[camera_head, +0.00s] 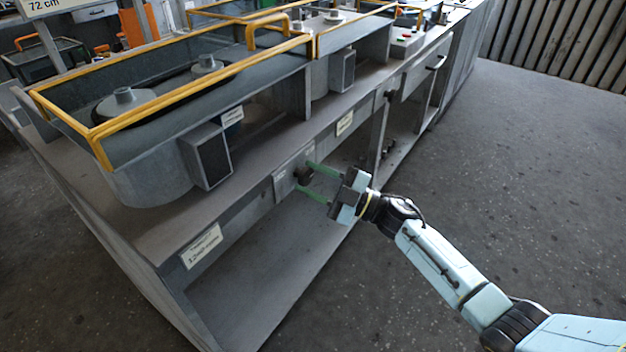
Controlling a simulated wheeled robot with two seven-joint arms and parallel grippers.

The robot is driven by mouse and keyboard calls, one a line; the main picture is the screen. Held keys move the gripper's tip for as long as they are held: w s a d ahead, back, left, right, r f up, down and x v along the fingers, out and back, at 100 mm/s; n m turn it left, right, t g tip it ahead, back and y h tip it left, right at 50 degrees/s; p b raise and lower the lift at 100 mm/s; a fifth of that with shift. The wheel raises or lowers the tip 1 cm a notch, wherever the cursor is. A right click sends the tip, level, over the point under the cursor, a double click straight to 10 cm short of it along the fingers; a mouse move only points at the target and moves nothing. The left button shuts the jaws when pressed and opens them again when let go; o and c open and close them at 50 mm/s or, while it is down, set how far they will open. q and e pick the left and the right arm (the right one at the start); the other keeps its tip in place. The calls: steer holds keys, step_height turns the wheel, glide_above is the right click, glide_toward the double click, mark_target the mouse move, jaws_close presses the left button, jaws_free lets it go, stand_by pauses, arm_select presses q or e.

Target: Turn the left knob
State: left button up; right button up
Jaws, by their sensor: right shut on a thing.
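The left knob (302,174) is a small dark knob on a light plate on the front rail of the grey bench. My right gripper (308,177) comes in from the right with its two green fingers, one above and one below the knob. It is shut on the knob. The fingertips partly cover the plate around it. The knob's turn angle is too small to read. A second dark knob (389,96) sits further right on the same front. My left gripper is not in view.
The grey bench (150,235) carries round housings behind yellow-edged guards (98,140). A dark grille box (208,156) stands above the rail to the left of the knob. An open lower shelf (262,280) lies below. The floor (510,190) at right is clear.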

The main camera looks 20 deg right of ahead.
steer(key=n+g, duration=0.1)
steer(key=n, duration=0.2)
steer(key=shift+n, duration=0.3)
steer(key=shift+d+n+g+p, duration=0.1)
steer(key=shift+n+g+p, duration=0.2)
steer(key=shift+n+g, duration=0.5)
steer(key=n+h, duration=0.1)
steer(key=n, duration=0.2)
steer(key=shift+r+p, duration=0.1)
steer(key=shift+p, duration=0.3)
steer(key=n+g+h+p, duration=0.1)
steer(key=n, duration=0.2)
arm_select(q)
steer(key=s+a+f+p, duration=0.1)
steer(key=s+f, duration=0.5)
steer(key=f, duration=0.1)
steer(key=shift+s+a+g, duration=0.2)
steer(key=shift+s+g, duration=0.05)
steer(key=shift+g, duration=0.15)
arm_select(e)
steer(key=shift+n+h, duration=0.3)
steer(key=shift+n, duration=0.6)
steer(key=o, duration=1)
steer(key=shift+c, duration=0.2)
